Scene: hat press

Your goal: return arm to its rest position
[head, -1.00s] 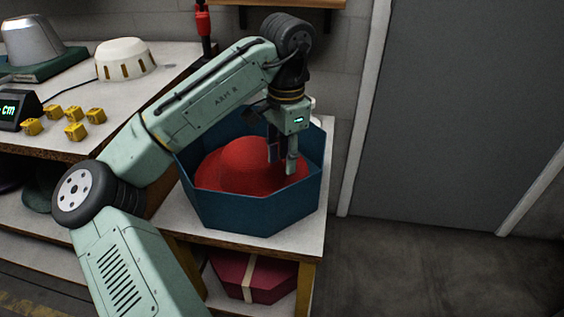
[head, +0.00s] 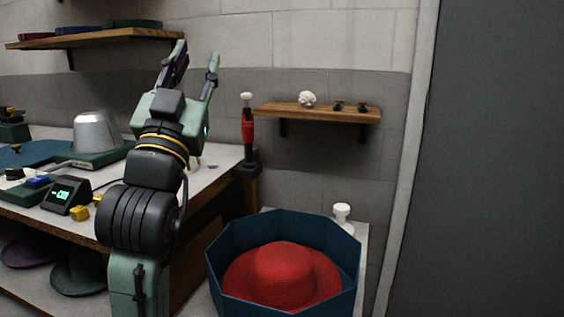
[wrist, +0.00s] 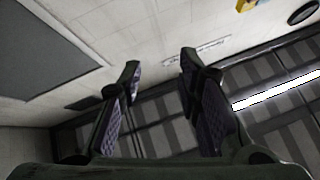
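My gripper (head: 197,64) points upward in the head view, left of the middle, with its two fingers spread apart. In the wrist view my gripper (wrist: 158,75) is open with nothing between its purple-padded fingers. My arm is folded upward in front of the workbench, clear of the box. A red hat (head: 280,275) lies inside the blue octagonal box (head: 340,270) at the lower right, apart from my gripper.
The workbench (head: 215,160) holds a metal hat form (head: 97,131), a small display (head: 68,196) and a yellow block (head: 80,213). A red-handled tool (head: 247,130) stands at its corner. Wall shelves hang at left (head: 90,37) and centre (head: 290,108). A grey door (head: 500,150) is at right.

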